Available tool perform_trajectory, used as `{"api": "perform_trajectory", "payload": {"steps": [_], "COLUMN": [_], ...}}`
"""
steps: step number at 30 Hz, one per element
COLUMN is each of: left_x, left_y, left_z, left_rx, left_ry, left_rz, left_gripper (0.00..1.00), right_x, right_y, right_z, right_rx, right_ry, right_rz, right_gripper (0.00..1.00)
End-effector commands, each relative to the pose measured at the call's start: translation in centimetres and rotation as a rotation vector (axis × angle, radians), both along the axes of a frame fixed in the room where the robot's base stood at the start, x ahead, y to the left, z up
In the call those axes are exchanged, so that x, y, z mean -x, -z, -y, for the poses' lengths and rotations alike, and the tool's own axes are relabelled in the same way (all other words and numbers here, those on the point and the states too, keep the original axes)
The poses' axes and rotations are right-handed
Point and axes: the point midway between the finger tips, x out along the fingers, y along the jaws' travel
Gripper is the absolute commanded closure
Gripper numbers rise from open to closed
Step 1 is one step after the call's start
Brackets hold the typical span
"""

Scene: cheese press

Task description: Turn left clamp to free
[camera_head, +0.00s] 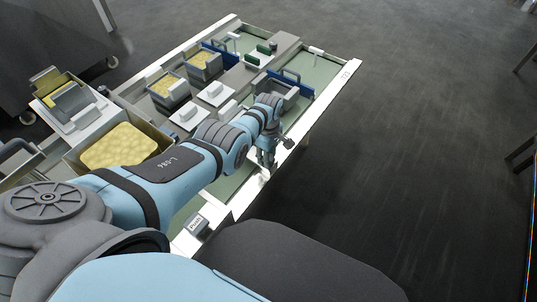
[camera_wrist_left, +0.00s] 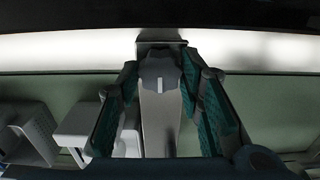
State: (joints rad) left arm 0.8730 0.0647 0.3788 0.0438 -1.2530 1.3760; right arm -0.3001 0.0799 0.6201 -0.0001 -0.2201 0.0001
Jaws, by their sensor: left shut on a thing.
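The left clamp shows in the left wrist view as a grey lobed knob (camera_wrist_left: 157,75) with a white mark, above a grey metal bar (camera_wrist_left: 161,122) near the bright table edge. My left gripper (camera_wrist_left: 161,68) has one dark green finger on each side of the knob and is shut on it. The white mark points roughly along the bar. In the head view my left gripper (camera_head: 266,164) reaches down at the right edge of the table, and the knob between its fingers cannot be made out. My right gripper is in neither view.
The green-topped table (camera_head: 325,73) carries grey bins (camera_head: 205,65), some with yellow contents, white blocks (camera_head: 216,94) and blue frames. A tray of yellow pieces (camera_head: 120,146) stands at the left. A small labelled block (camera_head: 197,224) sits near the front. Dark floor lies right of the table.

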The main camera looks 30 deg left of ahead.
Motion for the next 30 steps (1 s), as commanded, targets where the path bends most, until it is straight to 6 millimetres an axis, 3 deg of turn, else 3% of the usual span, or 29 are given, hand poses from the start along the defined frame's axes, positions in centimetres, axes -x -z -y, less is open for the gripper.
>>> {"api": "perform_trajectory", "payload": {"steps": [12, 13, 16, 26, 30], "left_x": [-0.01, 0.00, -0.01, -0.01, -0.20], "left_y": [-0.01, -0.01, -0.01, -0.08, -1.00], "left_z": [-0.05, -0.05, -0.04, -0.02, -0.04], "left_rx": [-0.001, -0.001, -0.001, 0.000, 0.000], "left_ry": [-0.009, -0.009, -0.009, -0.008, -0.008], "left_rz": [0.000, 0.000, 0.000, 0.000, 0.003], "left_gripper": [0.94, 0.63, 0.48, 0.48, 0.48], "right_x": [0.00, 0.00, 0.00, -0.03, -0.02], "right_y": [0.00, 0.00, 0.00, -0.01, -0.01], "right_z": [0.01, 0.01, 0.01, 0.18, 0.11], "right_rx": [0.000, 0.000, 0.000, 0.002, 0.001], "right_ry": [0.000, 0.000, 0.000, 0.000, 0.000], "right_rz": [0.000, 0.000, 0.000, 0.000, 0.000], "right_gripper": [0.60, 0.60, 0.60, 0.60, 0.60]}}
